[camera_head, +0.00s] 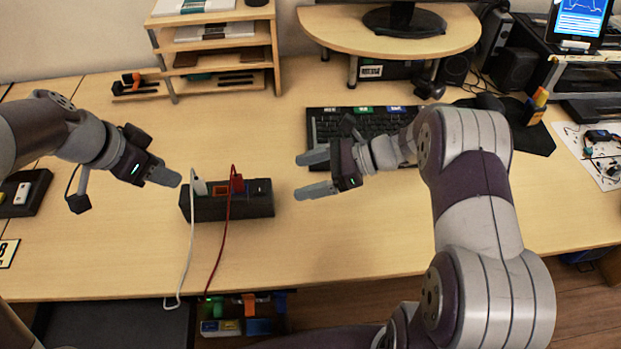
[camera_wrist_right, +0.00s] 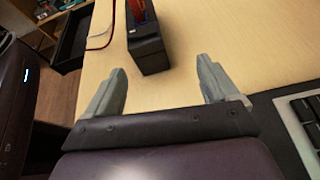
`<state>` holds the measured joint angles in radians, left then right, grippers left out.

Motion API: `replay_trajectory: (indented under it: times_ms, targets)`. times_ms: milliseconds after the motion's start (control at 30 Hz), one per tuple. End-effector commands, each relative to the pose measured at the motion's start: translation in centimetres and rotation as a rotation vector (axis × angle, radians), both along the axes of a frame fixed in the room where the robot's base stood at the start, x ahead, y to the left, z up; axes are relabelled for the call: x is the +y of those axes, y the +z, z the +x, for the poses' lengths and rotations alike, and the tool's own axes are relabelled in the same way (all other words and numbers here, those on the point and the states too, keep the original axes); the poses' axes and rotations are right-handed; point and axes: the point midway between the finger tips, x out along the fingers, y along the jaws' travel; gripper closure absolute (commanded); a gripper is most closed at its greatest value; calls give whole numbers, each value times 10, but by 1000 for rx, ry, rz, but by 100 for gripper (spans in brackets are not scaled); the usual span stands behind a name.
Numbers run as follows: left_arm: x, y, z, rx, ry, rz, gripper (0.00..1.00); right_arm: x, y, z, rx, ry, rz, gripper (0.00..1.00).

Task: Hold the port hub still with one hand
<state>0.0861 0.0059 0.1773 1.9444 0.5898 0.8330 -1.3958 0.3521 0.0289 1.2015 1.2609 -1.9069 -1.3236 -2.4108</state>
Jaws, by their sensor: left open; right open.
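The port hub (camera_head: 232,207) is a dark box on the desk with a white plug (camera_head: 199,186) and a red plug (camera_head: 237,183) in its top. A white cable and a red cable hang from it over the desk's front edge. My left gripper (camera_head: 166,177) is just left of the hub, apart from it. My right gripper (camera_head: 314,174) is open and empty, to the right of the hub with a gap between. In the right wrist view, the hub's end (camera_wrist_right: 150,55) lies ahead of my open fingers (camera_wrist_right: 163,82). The spread of the left fingers is hard to see.
A keyboard (camera_head: 355,125) lies behind my right gripper. A wooden shelf (camera_head: 216,50) and a monitor stand (camera_head: 390,32) are at the back. A dark mat (camera_head: 520,135) lies at the right. The desk (camera_head: 320,250) in front of the hub is clear except for the cables.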

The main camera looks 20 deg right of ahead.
Motion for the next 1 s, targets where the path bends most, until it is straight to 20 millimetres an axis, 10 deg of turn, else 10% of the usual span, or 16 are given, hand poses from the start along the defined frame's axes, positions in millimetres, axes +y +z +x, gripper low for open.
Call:
replay_trajectory:
  times_ms: [600, 1000]
  targets:
    - [0, 0, 0, 0, 0, 0, 57, 99, -45, 2, -57, 103, -5, 13]
    - [0, 0, 0, 0, 0, 0, 57, 115, -52, 6, -57, 97, -5, 13]
